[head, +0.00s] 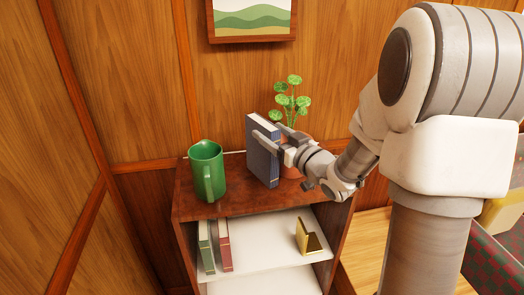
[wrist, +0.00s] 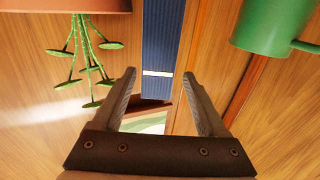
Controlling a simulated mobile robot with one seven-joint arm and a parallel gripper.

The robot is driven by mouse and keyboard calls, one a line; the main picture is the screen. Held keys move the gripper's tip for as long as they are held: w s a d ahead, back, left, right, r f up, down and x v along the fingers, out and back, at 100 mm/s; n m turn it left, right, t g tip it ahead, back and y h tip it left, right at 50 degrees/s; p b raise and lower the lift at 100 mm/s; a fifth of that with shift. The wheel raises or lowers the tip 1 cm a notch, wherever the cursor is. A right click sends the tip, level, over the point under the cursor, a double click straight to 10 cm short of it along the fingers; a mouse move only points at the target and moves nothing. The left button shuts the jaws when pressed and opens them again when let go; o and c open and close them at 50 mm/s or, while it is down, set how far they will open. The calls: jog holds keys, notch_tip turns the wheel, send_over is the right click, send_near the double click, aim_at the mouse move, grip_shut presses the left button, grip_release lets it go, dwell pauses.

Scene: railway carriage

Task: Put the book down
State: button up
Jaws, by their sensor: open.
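A dark blue book (head: 262,158) stands upright on the top of the wooden cabinet (head: 230,203), between the green mug and the potted plant. In the wrist view its ribbed blue cover or spine (wrist: 162,40), with a pale band, shows between my fingers. My gripper (head: 268,131) is open at the upper part of the book, one finger to each side. In the wrist view gaps show between the book and both fingers of my gripper (wrist: 160,75). The book's foot is near the cabinet top; exact contact is hard to see.
A green mug (head: 206,168) stands left of the book. A potted plant (head: 291,100) stands close behind my gripper. The shelf below holds a green book (head: 206,246), a red book (head: 225,245) and a gold bookend (head: 308,238). A framed picture (head: 252,18) hangs above.

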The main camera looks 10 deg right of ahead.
aim_at(262, 121)
jog(key=x, duration=0.5)
jog(key=shift+w+d, duration=0.1)
jog(key=shift+d, duration=0.05)
grip_shut()
jog(key=shift+r, duration=0.15)
dwell(1.1)
